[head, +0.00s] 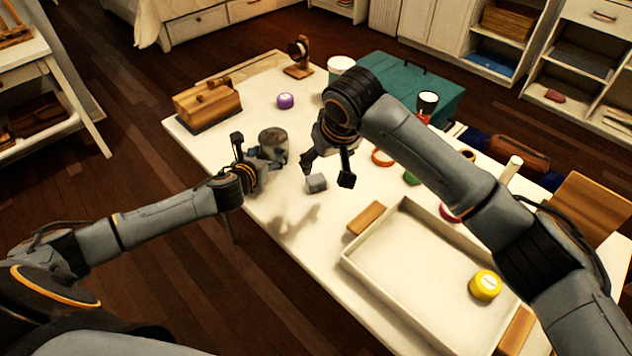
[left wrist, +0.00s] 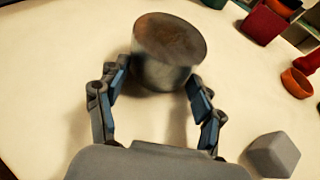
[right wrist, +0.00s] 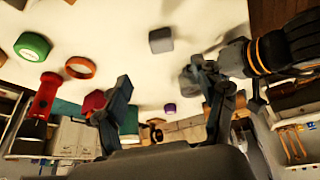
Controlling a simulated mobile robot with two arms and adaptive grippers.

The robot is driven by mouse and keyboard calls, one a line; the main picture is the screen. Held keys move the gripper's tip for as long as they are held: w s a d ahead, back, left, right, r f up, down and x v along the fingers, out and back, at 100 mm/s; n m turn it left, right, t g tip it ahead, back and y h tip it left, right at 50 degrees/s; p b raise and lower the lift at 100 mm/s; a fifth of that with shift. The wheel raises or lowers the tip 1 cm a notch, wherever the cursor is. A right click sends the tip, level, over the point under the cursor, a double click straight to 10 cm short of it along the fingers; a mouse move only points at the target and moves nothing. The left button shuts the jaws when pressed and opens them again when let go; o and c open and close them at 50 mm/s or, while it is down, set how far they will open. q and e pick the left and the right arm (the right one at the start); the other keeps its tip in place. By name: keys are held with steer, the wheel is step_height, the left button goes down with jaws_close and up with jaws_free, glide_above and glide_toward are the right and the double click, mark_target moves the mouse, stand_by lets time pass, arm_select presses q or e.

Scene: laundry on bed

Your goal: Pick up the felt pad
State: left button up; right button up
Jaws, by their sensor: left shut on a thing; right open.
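A small grey block with rounded edges (head: 316,183), the likeliest match for the felt pad, lies on the white table. It also shows in the left wrist view (left wrist: 273,155) and the right wrist view (right wrist: 161,40). My right gripper (head: 327,172) is open and empty, above and close to the block in the head view. In the right wrist view the block is beyond its spread fingers (right wrist: 161,82). My left gripper (head: 259,156) is shut on a dark grey cylinder (head: 273,140), left of the block. The cylinder sits between its fingers in the left wrist view (left wrist: 165,70).
A white tray (head: 385,283) with a yellow round item (head: 485,285) fills the table's near right. A wooden block (head: 207,105), purple item (head: 285,101) and teal box (head: 410,85) stand further back. An orange ring (right wrist: 80,67) and green item (right wrist: 32,46) lie nearby.

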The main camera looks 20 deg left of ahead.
glide_above(316, 178)
steer(key=s+d, duration=0.2)
steer(key=shift+m, duration=0.4)
steer(key=f, duration=0.5)
steer(key=shift+s+f, duration=0.2)
steer(key=shift+f, duration=0.15)
steer(key=shift+w+x, duration=0.1)
steer(key=shift+x, duration=1.25)
steer(key=shift+w+x, duration=0.15)
steer(key=shift+x, duration=1.15)
steer(key=shift+a+r, duration=0.1)
steer(key=c, duration=1)
steer(key=shift+r, duration=0.15)
step_height(316, 178, up, 10)
